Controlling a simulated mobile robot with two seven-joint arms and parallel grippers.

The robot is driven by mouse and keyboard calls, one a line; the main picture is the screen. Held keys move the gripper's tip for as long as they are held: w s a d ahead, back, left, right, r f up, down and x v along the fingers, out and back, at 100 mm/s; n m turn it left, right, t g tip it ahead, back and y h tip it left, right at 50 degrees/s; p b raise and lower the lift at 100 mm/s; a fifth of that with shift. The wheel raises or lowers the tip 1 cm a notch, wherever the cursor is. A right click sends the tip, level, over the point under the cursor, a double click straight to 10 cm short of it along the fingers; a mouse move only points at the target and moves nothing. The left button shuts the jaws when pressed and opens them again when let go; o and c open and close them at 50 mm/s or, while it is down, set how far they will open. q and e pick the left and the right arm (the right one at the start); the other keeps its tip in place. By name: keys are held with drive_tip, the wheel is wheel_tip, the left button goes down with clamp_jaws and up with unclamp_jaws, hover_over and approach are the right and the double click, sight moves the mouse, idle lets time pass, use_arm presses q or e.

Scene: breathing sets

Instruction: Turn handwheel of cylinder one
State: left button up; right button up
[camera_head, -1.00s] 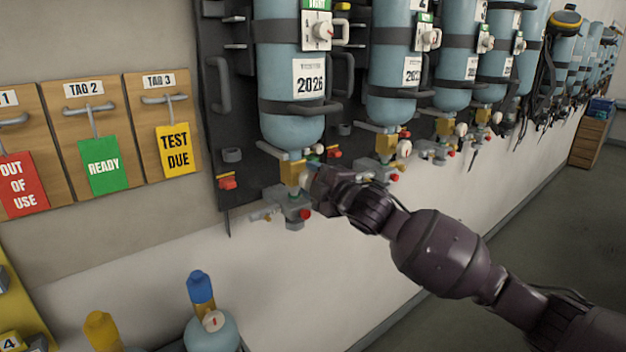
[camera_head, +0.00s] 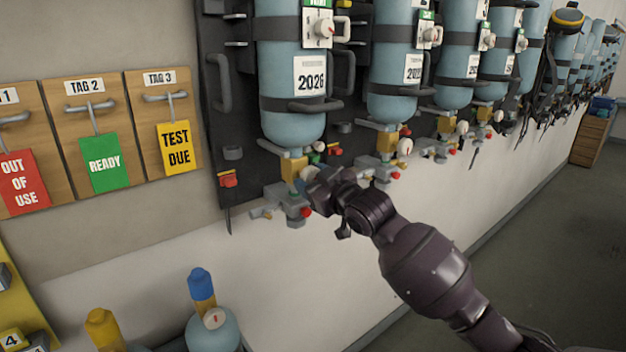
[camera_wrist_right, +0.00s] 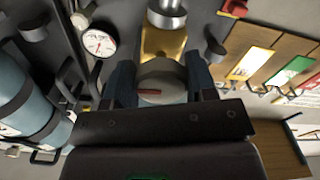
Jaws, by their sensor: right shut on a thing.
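The nearest pale blue cylinder (camera_head: 292,118), labelled 2026, hangs upright on the dark rack in the head view. A brass valve (camera_head: 292,168) sits under it, and also shows in the right wrist view (camera_wrist_right: 163,45). The round grey handwheel (camera_wrist_right: 160,72) with a red mark on its face is at the valve's end in the wrist view. My right gripper (camera_wrist_right: 160,80) is shut on the handwheel, one finger on each side. In the head view my right gripper (camera_head: 314,184) is at the valve and largely hides the wheel. My left gripper is not in view.
A grey fitting with a red knob (camera_head: 306,212) sits just below the valve. A pressure gauge (camera_wrist_right: 99,43) is close by in the wrist view. More cylinders (camera_head: 393,95) line the wall to the right. Tag boards (camera_head: 70,128) hang at left. The floor at right is clear.

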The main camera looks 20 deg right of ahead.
drive_tip(key=m, duration=0.4)
drive_tip(key=shift+a+m, duration=0.15)
drive_tip(key=shift+m, duration=0.15)
drive_tip(key=m, duration=0.5)
drive_tip(key=shift+s+a+m, duration=0.1)
drive_tip(key=shift+m, duration=0.2)
drive_tip(key=m, duration=0.4)
drive_tip(key=shift+a+r+m, duration=0.1)
drive_tip(key=shift+m, duration=0.2)
drive_tip(key=m, duration=0.4)
drive_tip(key=shift+r, duration=0.1)
drive_tip(key=o, duration=0.9)
drive_tip(key=shift+s, duration=0.1)
drive_tip(key=b+v, duration=0.1)
drive_tip(key=v, duration=0.9)
drive_tip(key=shift+s, duration=0.35)
